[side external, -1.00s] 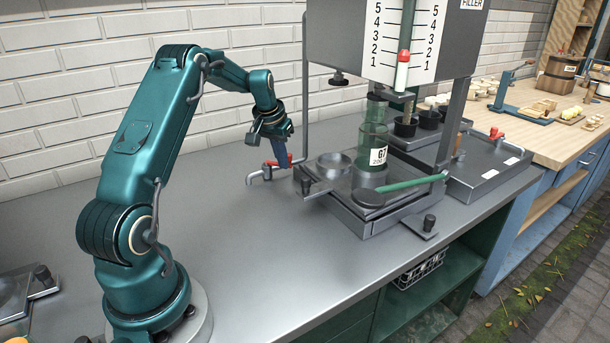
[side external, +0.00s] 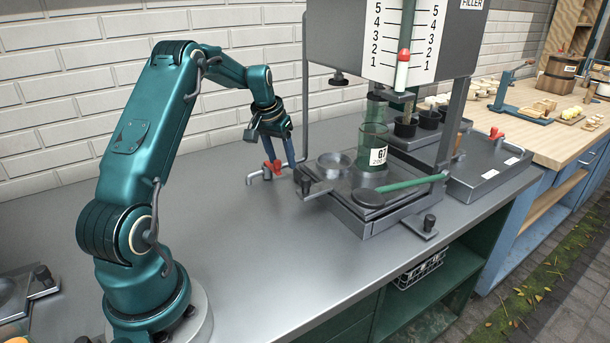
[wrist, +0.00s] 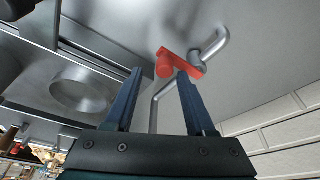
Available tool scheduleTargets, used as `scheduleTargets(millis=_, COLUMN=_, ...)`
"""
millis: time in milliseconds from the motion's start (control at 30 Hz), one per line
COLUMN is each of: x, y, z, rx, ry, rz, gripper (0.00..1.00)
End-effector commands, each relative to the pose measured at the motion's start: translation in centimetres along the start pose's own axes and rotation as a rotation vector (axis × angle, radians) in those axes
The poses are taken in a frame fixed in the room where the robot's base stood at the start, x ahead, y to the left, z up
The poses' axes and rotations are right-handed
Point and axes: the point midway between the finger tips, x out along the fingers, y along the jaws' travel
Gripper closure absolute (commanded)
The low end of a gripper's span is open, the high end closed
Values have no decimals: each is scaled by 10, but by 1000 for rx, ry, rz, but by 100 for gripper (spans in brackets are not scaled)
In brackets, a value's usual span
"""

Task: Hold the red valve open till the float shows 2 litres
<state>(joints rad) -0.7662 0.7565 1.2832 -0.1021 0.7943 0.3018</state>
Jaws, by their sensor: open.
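The red valve (side external: 271,168) sits on a bent grey pipe at the left of the filler. In the wrist view its red handle (wrist: 182,64) lies just beyond my fingertips, with its knob between their lines. My gripper (side external: 280,165) is open and empty above the valve, its two blue fingers apart; they also show in the wrist view (wrist: 160,72). I cannot tell whether a finger touches the handle. The red-topped float (side external: 404,56) stands on the numbered scale (side external: 423,45), its top close to the 2 mark.
A green glass bottle (side external: 372,145) with a white label stands under the filler. A green-handled lever (side external: 412,184) crosses the front of the filler's base. A round metal dish (side external: 334,162) lies beside the bottle. The grey bench in front is clear.

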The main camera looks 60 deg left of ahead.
Motion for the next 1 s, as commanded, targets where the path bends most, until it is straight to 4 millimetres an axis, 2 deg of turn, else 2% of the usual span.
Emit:
scheduleTargets(millis=600, x=-55, y=0, z=-19, rx=0, ry=3, rz=-1, gripper=45)
scheduleTargets(millis=1000, x=-58, y=3, z=-19, rx=6, ry=1, rz=2, gripper=45)
